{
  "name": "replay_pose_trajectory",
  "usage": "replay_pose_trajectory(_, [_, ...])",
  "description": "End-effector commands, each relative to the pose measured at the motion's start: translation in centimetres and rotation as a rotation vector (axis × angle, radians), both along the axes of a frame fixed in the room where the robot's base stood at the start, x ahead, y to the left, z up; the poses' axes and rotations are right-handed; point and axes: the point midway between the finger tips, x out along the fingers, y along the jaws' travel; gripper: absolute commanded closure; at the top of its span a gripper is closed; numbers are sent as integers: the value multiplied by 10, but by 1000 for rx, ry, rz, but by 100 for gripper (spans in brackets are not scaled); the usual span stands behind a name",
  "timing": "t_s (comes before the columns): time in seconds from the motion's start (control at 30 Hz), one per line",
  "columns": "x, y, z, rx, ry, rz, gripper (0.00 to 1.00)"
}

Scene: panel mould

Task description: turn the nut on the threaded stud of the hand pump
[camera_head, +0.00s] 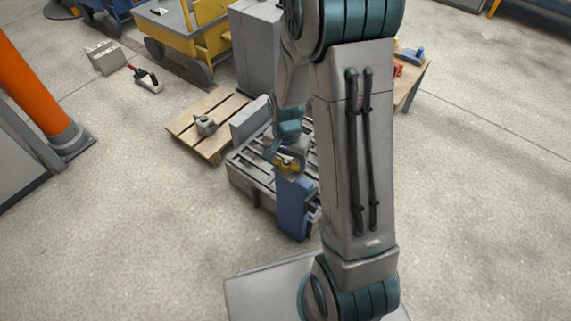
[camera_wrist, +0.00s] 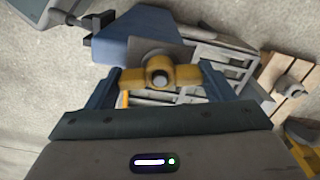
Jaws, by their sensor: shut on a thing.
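The yellow nut (camera_wrist: 161,75) has two wings and a round middle, and the end of the threaded stud (camera_wrist: 159,79) shows in its centre. My gripper (camera_wrist: 160,77) has one finger at each end of the nut and is shut on it. The blue hand pump (camera_wrist: 150,30) lies behind the nut in the wrist view. In the head view the hand pump (camera_head: 293,207) stands at the front of a slatted grey panel, and the nut (camera_head: 287,163) shows small at its top. My arm hides part of the panel and my gripper there.
The slatted grey panel mould (camera_head: 248,183) stands low on the floor. A wooden pallet (camera_head: 183,127) with a small grey part (camera_head: 205,125) lies to its left. A yellow cart (camera_head: 185,40) and a grey cabinet (camera_head: 258,45) stand behind. Open floor lies at the front left and right.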

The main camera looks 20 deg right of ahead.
Motion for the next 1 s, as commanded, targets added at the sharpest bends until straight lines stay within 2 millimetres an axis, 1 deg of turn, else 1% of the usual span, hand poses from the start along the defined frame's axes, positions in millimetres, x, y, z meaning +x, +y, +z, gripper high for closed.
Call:
replay_pose_trajectory(0.3, [-1,-1,-1,-1,4,21,47])
replay_pose_trajectory(0.37, [-2,-1,0,0,5,60,47])
replay_pose_trajectory(0.5, [-2,-2,0,0,6,210,47])
replay_pose_trajectory(0.6, [-2,-2,0,0,6,287,47])
replay_pose_trajectory(0.93, [-2,-2,-1,-1,8,315,47])
replay_pose_trajectory(1.0, [-3,-2,-1,-1,8,352,47])
